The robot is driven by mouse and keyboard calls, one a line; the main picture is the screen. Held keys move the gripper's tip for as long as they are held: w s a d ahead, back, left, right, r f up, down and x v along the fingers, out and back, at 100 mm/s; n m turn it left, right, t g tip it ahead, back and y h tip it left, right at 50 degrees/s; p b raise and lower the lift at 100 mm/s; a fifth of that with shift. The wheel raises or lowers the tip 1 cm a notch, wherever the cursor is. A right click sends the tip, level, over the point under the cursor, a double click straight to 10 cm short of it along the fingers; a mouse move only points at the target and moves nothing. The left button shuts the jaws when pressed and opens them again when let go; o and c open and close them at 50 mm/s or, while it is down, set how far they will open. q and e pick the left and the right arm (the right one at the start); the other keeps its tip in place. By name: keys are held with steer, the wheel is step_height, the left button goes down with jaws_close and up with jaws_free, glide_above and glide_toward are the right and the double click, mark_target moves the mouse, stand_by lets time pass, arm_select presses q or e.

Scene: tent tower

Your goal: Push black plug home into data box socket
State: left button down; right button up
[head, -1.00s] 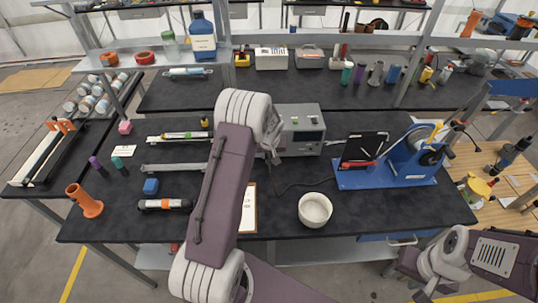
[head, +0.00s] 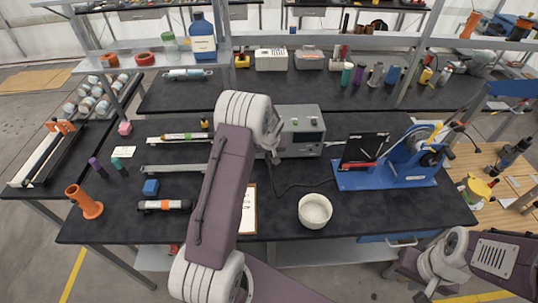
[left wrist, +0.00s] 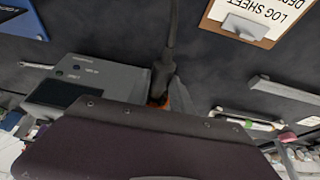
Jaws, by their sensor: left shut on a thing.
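The grey data box (head: 302,133) stands at the back middle of the bench, with a small display and green buttons on its front. It also shows, upside down, in the left wrist view (left wrist: 95,72). My left gripper (head: 273,156) is at the box's left front side, mostly hidden behind my own arm. In the left wrist view it is shut on the black plug (left wrist: 161,74), whose dark cable runs up the picture. The plug's tip and the socket are hidden, so I cannot tell how deep the plug sits. My right gripper is out of view.
A white bowl (head: 315,210) and a blue machine (head: 405,172) with a dark panel stand to the right. The cable lies between the box and bowl. A clipboard (head: 248,215) lies partly under my left arm. Metal rails (head: 170,168) lie left of the box.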

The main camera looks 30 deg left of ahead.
mark_target(269, 157)
arm_select(q)
steer(key=shift+w+a+p, duration=0.65)
steer(key=shift+w+p, duration=0.15)
steer(key=shift+w, duration=0.2)
steer(key=c, duration=1.1)
jaws_free()
steer(key=shift+o, duration=0.2)
steer(key=shift+r, duration=0.1)
steer(key=b+v, duration=0.2)
steer(key=v, duration=0.7)
steer(key=shift+b, duration=0.35)
steer(key=shift+w, duration=0.1)
